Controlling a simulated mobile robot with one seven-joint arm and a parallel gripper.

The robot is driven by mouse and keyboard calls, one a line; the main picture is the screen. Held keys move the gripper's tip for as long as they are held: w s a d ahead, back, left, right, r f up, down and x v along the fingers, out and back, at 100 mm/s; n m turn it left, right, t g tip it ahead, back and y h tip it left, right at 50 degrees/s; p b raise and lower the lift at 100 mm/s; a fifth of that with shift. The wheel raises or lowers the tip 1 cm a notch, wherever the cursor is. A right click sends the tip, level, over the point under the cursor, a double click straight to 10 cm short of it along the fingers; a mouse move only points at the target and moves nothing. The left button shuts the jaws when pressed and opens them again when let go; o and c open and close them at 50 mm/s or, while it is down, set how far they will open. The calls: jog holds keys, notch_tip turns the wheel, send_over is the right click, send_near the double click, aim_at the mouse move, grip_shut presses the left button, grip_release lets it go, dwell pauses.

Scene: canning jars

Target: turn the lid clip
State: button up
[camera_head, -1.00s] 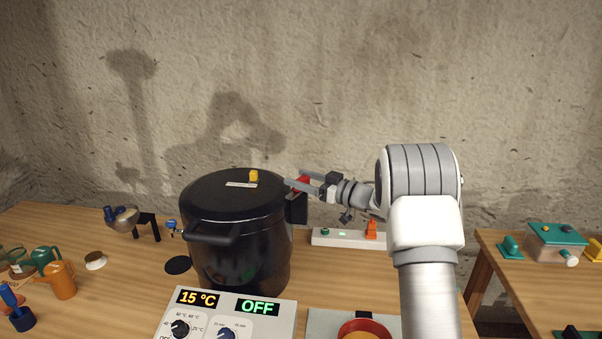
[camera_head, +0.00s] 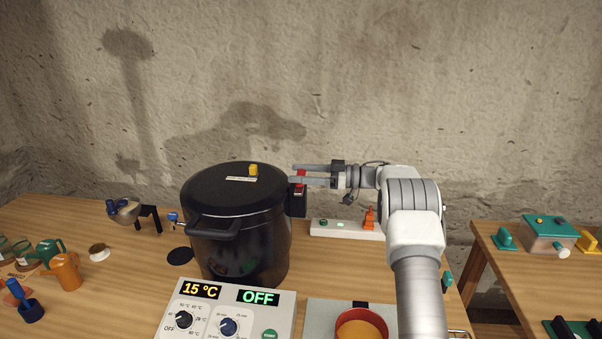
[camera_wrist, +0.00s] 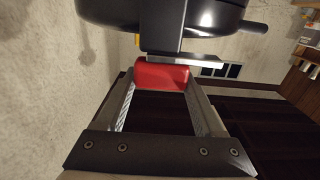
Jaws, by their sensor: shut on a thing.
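The red lid clip (camera_head: 299,178) sits at the right edge of the black canning pot (camera_head: 240,250), just above a black block on the pot's side. In the wrist view the clip (camera_wrist: 162,77) shows as a red block beside a metal plate. My gripper (camera_head: 297,174) reaches in from the right, level with the lid (camera_head: 230,185). Its two fingers lie on either side of the clip and are shut on it. The lid is closed on the pot and bears a yellow knob (camera_head: 253,169) and a pale label.
A control panel (camera_head: 225,315) reading 15 °C and OFF stands in front of the pot. A white strip with an orange part (camera_head: 369,218) lies behind right.

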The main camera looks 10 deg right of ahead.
jog(key=shift+r, duration=0.1)
dwell(0.3)
jog(key=o, duration=1.4)
jog(key=shift+a, duration=0.1)
jog(key=b+v, duration=0.1)
jog(key=v, duration=1.6)
jog(key=shift+w+d+b, duration=0.1)
jog(key=shift+d+b, duration=0.15)
jog(key=shift+b, duration=0.1)
